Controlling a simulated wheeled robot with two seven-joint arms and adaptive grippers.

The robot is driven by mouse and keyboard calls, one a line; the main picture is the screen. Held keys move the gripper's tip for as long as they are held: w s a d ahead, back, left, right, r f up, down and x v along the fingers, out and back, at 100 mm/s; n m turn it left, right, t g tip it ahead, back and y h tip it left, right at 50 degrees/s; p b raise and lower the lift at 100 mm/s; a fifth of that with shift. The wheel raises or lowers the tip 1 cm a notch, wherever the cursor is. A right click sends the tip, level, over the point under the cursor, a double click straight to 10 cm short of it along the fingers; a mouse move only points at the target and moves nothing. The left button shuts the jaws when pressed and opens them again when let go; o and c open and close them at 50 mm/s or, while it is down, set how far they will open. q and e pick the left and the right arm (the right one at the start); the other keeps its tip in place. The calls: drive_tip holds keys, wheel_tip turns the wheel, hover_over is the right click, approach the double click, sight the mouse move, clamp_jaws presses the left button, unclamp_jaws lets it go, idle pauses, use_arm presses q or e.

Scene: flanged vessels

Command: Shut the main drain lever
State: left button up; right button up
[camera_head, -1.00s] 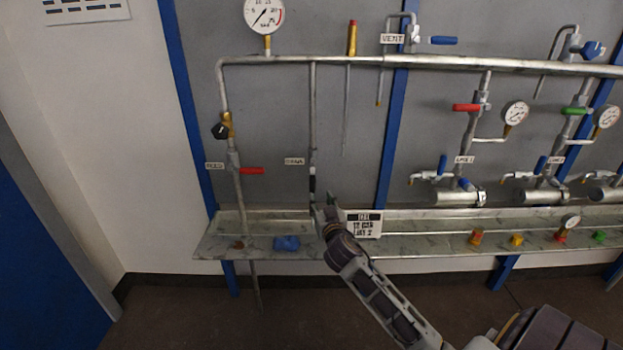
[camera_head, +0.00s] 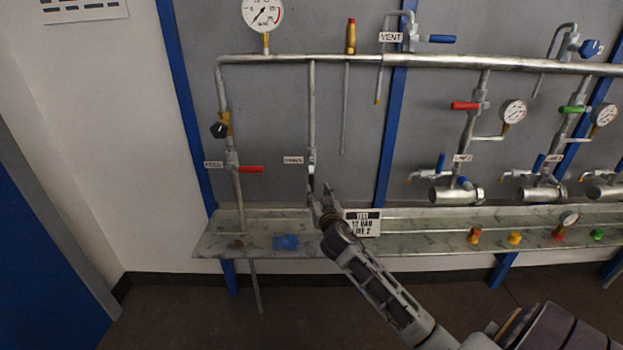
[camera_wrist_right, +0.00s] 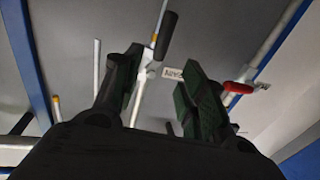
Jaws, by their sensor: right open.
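The main drain pipe (camera_head: 312,110) runs down from the header beside a small drain label (camera_head: 293,160). Its lever (camera_head: 311,184) shows small and dark at the pipe's lower end, partly behind my gripper. In the right wrist view the lever's dark grey grip (camera_wrist_right: 166,36) lies roughly in line with the pipe, just beyond my fingertips. My right gripper (camera_head: 321,192) is open, its fingers apart, just in front of the drain's lower end. In the wrist view the open fingers (camera_wrist_right: 160,62) stand either side of the drain valve, with nothing gripped. My left gripper is out of view.
A red lever (camera_head: 250,169) sits on the feed pipe to the left. A sign (camera_head: 362,222) stands on the shelf (camera_head: 330,250) right by my gripper. A blue cloth (camera_head: 286,242) lies on the shelf.

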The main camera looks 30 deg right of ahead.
sight(312, 179)
drive_tip(key=shift+x, duration=5.5)
drive_tip(key=shift+c, duration=0.4)
clamp_jaws()
